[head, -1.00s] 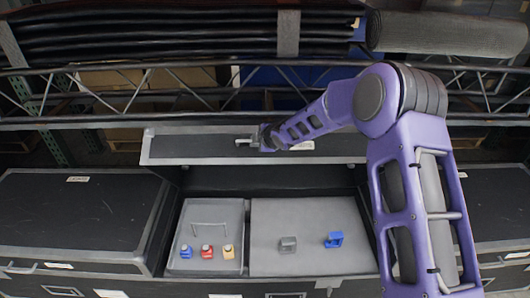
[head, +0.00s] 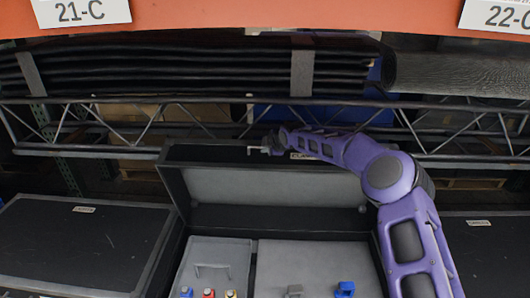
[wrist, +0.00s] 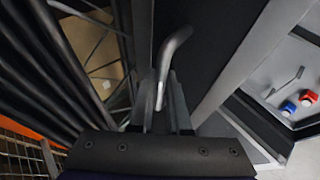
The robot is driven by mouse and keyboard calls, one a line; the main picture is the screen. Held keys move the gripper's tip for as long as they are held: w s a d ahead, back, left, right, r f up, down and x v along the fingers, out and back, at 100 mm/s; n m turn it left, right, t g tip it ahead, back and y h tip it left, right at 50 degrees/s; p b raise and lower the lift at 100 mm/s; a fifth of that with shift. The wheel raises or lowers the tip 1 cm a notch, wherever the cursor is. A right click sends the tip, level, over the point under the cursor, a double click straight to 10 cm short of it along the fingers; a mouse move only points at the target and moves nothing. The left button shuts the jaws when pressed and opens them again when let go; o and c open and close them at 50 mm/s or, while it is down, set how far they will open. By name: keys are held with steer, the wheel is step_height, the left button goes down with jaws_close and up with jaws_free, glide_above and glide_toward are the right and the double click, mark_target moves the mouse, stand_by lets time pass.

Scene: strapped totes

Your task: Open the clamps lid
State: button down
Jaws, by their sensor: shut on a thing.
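The clamps lid (head: 255,188) stands raised at the back of its case in the head view, its grey inner face turned toward me. Part of its label shows beside my arm. My gripper (head: 262,150) is at the lid's top edge, at the lid handle (head: 253,150). In the wrist view my gripper (wrist: 160,105) is shut on the handle (wrist: 174,52), a bent grey bar between the fingers. The lid also shows in the wrist view, to the right of the handle.
The open case holds a grey left compartment (head: 212,253) with a wire handle and blue, red and yellow clamps, and a right compartment (head: 310,256) with a grey and a blue clamp (head: 345,289). Closed black cases (head: 75,245) flank it. A truss (head: 200,112) runs close behind the lid.

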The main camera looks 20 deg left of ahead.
steer(key=shift+w+a+f, duration=0.1)
steer(key=shift+w, duration=0.05)
stand_by(0.3)
steer(key=c, duration=1.2)
jaws_free()
steer(key=shift+o, duration=0.2)
steer(key=v, duration=1.7)
steer(key=shift+d+r, duration=0.2)
